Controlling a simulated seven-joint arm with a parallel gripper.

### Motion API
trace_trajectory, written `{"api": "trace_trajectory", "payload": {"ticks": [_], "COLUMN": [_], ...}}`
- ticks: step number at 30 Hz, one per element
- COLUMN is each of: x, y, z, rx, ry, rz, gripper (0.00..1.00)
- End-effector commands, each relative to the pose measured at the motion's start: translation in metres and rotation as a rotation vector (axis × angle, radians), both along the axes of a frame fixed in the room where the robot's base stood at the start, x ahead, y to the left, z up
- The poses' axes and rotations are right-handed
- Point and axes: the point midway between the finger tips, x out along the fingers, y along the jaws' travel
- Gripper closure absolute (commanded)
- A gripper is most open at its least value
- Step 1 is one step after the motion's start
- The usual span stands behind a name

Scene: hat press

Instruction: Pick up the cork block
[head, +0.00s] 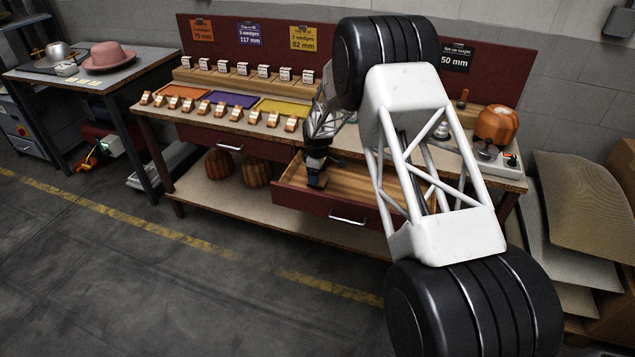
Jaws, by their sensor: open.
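I cannot make out a cork block for certain in the head view; it may be hidden behind my arm or be too small to tell. My gripper (316,181) is small and dark here, pointing down at the left part of the open drawer (345,212) under the bench. It is open, and I see nothing clearly between its fingers. The drawer has a dark red front and a pale wooden inside. My arm hides its right part and the bench top behind it.
The workbench (165,118) carries several wooden wedges and orange, purple and yellow mats. A wooden hat form (496,125) stands at its right end. A pink hat (108,56) lies on the left table. Cardboard sheets (588,215) lean at the right. The floor in front is clear.

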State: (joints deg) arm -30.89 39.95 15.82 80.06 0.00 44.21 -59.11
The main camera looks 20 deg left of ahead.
Motion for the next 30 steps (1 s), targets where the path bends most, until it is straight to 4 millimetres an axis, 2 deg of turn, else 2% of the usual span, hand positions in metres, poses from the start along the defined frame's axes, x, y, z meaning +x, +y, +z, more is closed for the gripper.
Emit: {"api": "trace_trajectory", "payload": {"ticks": [6,9,26,27,30], "x": [-0.001,-0.001,-0.001,-0.001,-0.001], "y": [0.000,0.000,0.000,0.000,0.000], "z": [-0.024,-0.029,-0.031,-0.031,-0.031], "rx": [0.000,0.000,0.000,0.000,0.000], "ry": [0.000,0.000,-0.001,-0.001,-0.001], "rz": [0.000,0.000,0.000,0.000,0.000], "gripper": [0.19,0.19,0.19,0.21,0.36]}}
